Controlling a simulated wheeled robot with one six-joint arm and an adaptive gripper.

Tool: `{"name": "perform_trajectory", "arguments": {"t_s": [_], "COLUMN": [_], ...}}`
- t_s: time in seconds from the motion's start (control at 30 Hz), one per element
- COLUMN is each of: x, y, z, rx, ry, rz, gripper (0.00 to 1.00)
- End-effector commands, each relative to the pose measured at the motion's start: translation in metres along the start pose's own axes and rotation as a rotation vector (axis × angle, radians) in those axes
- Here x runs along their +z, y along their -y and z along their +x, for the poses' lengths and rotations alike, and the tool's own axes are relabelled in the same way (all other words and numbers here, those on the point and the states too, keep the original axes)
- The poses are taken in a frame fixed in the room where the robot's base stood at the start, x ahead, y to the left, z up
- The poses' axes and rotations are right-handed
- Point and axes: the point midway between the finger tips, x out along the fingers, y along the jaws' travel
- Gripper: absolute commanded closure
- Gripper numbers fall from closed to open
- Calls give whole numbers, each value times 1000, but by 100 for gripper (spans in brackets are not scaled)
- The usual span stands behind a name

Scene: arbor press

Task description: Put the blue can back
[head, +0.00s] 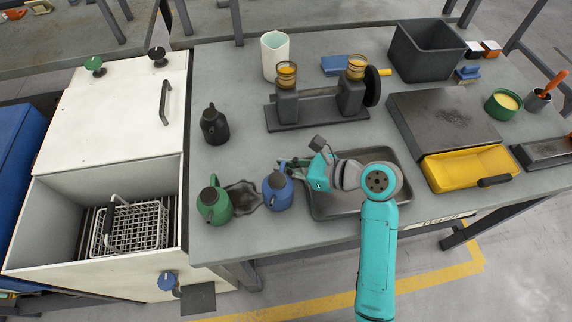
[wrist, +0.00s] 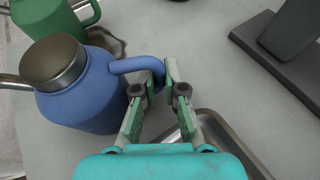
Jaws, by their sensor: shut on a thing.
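The blue can (head: 278,191), with a dark grey lid, is upright at the front left of the bench; it also shows at the left of the wrist view (wrist: 85,85). My gripper (head: 289,166) is at its upper right side. In the wrist view my gripper's fingers (wrist: 160,78) are closed around the can's blue handle (wrist: 137,64). I cannot tell whether the can's base touches the bench. A green can (head: 214,203) stands to its left, and a black can (head: 214,126) stands farther back.
A dark flat irregular patch (head: 243,196) lies between the green and blue cans. A shallow metal tray (head: 330,209) sits under my arm. A black bench grinder (head: 318,108) and a white jug (head: 274,54) stand behind. Bare bench lies between the black can and the tray.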

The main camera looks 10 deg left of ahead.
Motion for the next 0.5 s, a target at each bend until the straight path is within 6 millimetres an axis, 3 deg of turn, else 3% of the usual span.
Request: {"name": "perform_trajectory", "arguments": {"t_s": [0.03, 0.1, 0.17, 0.5], "x": [-1, -2, -2, 0], "y": [0, 0, 0, 0], "z": [0, 1, 1, 0], "rx": [0, 0, 0, 0], "ry": [0, 0, 0, 0], "rz": [1, 1, 1, 0], "gripper": [100, 78, 65, 65]}}
